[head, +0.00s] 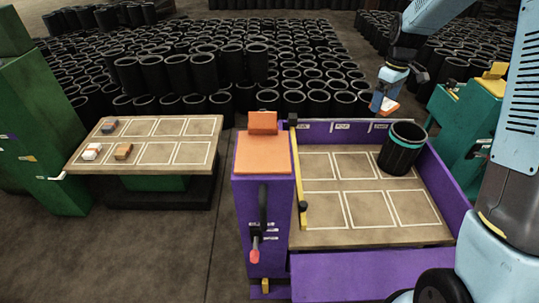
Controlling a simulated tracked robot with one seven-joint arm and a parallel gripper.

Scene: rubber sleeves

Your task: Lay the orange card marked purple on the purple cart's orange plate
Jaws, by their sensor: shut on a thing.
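My gripper (383,98) is at the upper right, above the far right of the purple cart. It is shut on a small orange and white card (390,107), held tilted in the air. Any mark on the card is too small to read. The purple cart (372,278) stands in the middle right. Its orange plate (263,155) tops the purple post at the cart's left side, with a raised orange piece (262,123) at its back edge. The plate's flat top looks bare. The gripper is well to the right of the plate and apart from it.
A black sleeve with a teal band (402,148) stands in the cart's far right corner, below my gripper. A yellow bar (297,180) edges the cart bed. A table (160,168) at left holds several small blocks. Many black sleeves fill the back.

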